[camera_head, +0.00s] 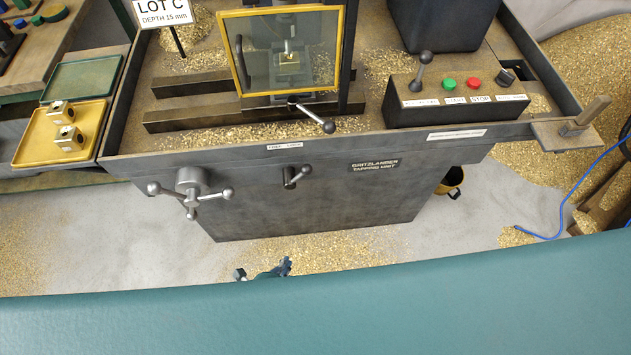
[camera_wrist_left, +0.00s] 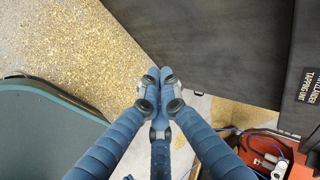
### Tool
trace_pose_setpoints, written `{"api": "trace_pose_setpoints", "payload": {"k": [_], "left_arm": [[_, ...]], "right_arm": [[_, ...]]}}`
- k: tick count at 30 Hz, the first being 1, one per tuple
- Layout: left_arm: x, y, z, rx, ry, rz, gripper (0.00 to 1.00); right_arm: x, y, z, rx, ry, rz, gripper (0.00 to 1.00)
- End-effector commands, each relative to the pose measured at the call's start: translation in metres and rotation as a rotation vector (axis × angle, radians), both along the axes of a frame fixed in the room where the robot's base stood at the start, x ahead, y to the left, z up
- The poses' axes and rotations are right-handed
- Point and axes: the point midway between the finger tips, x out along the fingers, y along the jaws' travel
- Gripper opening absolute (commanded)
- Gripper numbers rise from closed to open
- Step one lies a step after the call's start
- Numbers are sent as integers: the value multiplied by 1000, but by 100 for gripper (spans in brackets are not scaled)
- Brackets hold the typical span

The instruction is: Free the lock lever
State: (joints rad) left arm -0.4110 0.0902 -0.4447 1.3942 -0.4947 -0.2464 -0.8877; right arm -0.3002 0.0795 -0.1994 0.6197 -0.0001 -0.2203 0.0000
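A small lever (camera_head: 293,176) with a ball end sits on the dark front panel of the machine, below a white label (camera_head: 284,146) whose small print seems to read FREE LOCK. The lever's arm points to the right and slightly up. My left gripper (camera_head: 284,265) shows only in part above the teal edge, below the lever and apart from it. In the left wrist view, the blue fingers of my left gripper (camera_wrist_left: 158,75) have their tips together with nothing visible between them. The lever is not in that view. My right gripper is not in view.
A three-armed handwheel (camera_head: 191,190) sticks out left of the lever. Another ball-ended lever (camera_head: 312,113) is above, below the yellow-framed guard (camera_head: 283,10). A control box (camera_head: 455,100) stands at right. A yellow tray (camera_head: 35,140) holds two small blocks. Brass chips litter the floor.

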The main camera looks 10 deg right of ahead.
Motion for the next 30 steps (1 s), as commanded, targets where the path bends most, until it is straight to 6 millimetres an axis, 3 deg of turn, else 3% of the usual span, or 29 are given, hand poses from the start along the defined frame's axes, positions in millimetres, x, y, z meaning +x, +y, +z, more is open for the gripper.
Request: {"api": "trace_pose_setpoints", "payload": {"k": [1, 3, 6, 9, 12, 17, 26, 30], "left_arm": [[17, -22, 29, 51, -110, -106, 0], [35, -46, 73, 135, -254, -232, 0], [52, -71, 131, 250, -434, -361, 0], [60, -86, 178, 344, -568, -438, 0], [64, -93, 208, 407, -652, -478, 0], [66, -97, 226, 447, -701, -500, 0], [67, -98, 226, 447, -700, -499, 0], [76, -102, 224, 447, -701, -497, 0]], "right_arm": [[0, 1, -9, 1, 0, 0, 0], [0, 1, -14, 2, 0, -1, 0], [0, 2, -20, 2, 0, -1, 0], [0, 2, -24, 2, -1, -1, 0], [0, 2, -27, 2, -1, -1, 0], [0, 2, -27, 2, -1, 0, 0], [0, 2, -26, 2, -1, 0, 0], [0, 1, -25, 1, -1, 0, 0]]}}
